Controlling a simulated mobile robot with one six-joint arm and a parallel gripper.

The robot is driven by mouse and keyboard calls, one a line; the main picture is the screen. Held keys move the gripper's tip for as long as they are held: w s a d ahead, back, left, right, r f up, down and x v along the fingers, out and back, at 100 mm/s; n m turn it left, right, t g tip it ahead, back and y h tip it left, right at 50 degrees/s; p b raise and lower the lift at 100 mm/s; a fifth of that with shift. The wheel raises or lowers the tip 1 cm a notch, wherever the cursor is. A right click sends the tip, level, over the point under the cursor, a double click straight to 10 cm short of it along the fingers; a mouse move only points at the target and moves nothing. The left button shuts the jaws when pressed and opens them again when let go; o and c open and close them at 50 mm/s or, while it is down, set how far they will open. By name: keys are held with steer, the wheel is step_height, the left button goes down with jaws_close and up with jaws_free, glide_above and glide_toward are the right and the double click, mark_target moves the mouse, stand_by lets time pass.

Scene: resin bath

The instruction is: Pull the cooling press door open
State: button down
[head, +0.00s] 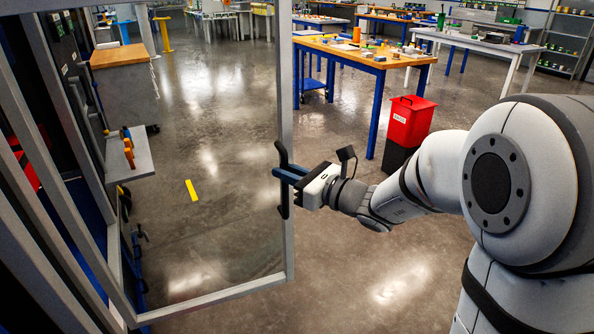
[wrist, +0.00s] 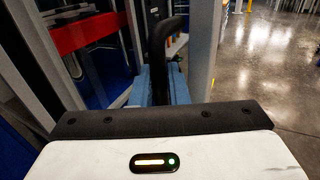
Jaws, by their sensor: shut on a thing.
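The cooling press door (head: 286,120) is a clear panel in a grey metal frame, and it stands swung out from the press (head: 40,110) on the left. Its black handle (head: 284,200) is a vertical bar on the free edge of the frame. My gripper (head: 287,176) reaches in from the right and its blue fingers are shut on the handle. In the wrist view the black handle (wrist: 160,40) rises from between the blue fingers (wrist: 160,82), beside the grey door frame (wrist: 204,50). The fingers hide part of the handle.
A red bin (head: 408,120) on a black base stands behind my arm. A workbench with blue legs (head: 378,65) holds many small items. A small shelf (head: 140,160) sticks out from the press side. The floor around the yellow strip (head: 191,190) is clear.

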steer(key=shift+s+a+r, duration=0.1)
steer(key=shift+a, duration=0.15)
steer(key=c, duration=1.5)
jaws_free()
steer(key=shift+a, duration=0.1)
steer(key=v, duration=0.8)
